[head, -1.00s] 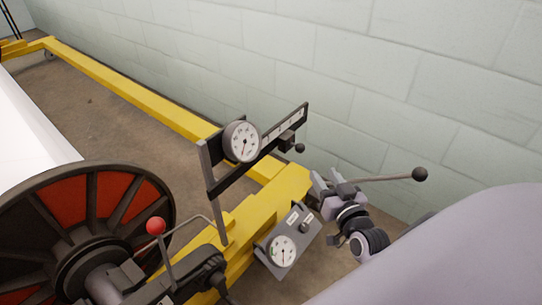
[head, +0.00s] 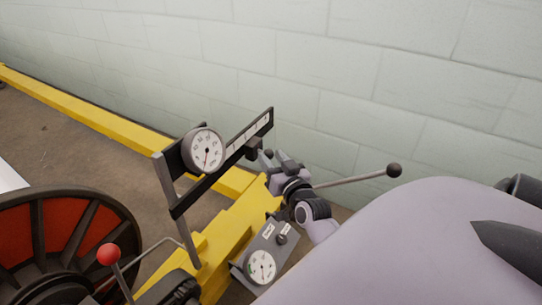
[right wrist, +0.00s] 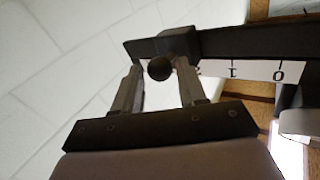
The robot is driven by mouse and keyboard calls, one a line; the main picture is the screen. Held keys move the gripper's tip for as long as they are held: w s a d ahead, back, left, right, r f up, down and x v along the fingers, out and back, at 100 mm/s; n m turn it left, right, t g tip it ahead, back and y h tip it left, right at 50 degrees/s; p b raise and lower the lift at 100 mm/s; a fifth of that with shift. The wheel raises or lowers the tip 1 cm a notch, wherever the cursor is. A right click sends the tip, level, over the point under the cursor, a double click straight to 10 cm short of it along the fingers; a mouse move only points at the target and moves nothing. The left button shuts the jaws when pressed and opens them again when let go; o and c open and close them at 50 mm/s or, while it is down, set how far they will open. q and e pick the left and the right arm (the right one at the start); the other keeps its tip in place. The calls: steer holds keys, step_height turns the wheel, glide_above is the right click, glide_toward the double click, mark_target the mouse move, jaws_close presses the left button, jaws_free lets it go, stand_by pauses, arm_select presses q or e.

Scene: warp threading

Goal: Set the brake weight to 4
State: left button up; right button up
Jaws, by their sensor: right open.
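The brake weight (head: 254,148) is a dark block on a dark bar with a white number scale (head: 248,134). Its round black knob (head: 269,154) sticks out on the near side. My right gripper (head: 276,158) is open at the knob. In the right wrist view, the open fingers of the right gripper (right wrist: 160,82) stand either side of the knob (right wrist: 160,68), with gaps visible. The weight (right wrist: 172,43) there sits just beyond a partly hidden mark that looks like 2; 1 and 0 lie farther right. My left gripper is not in view.
A round dial (head: 205,150) is mounted on the bar's left part. A lever with a black ball (head: 394,170) sticks out behind my right gripper. A small panel with a gauge (head: 262,266) stands below. A red-knobbed lever (head: 108,254) is lower left. A block wall (head: 300,60) rises behind.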

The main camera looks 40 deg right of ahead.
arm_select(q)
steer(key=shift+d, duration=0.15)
arm_select(e)
steer(key=shift+w+d, duration=0.2)
steer(key=shift+w, duration=0.25)
jaws_close()
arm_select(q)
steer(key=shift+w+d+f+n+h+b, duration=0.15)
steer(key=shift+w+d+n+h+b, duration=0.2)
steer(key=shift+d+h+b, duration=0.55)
arm_select(e)
steer(key=w+d, duration=0.2)
steer(key=d, duration=0.6)
steer(key=shift+w+d, duration=0.2)
steer(key=shift+d, duration=0.15)
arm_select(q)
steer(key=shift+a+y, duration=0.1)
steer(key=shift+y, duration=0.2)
arm_select(e)
steer(key=shift+d+r, duration=0.1)
steer(key=shift+r, duration=0.05)
jaws_free()
